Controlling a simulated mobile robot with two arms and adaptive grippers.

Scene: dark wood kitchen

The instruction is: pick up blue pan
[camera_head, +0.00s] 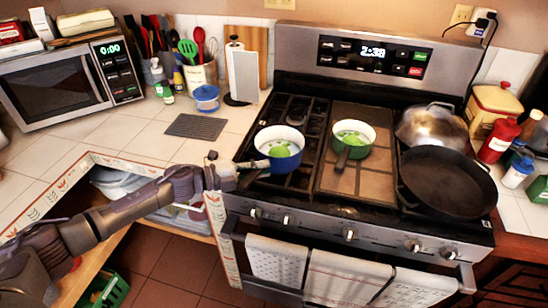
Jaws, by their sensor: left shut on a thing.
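The blue pan (284,160) sits on the left front part of the stove, with a white inside and something green in it. Its handle (253,164) points left toward the counter edge. My left gripper (236,166) reaches in from the left and is shut on the pan's handle. The fingers are small in the picture and partly hide the handle's end. The pan looks level on the grate; I cannot tell if it is lifted at all. My right gripper is not in view.
A green pan (352,150) stands right of the blue pan, its handle toward the front. A black skillet (447,180) and a domed metal lid (430,127) fill the stove's right side. A dark mat (195,127) lies on the counter. Towels (335,279) hang on the oven handle.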

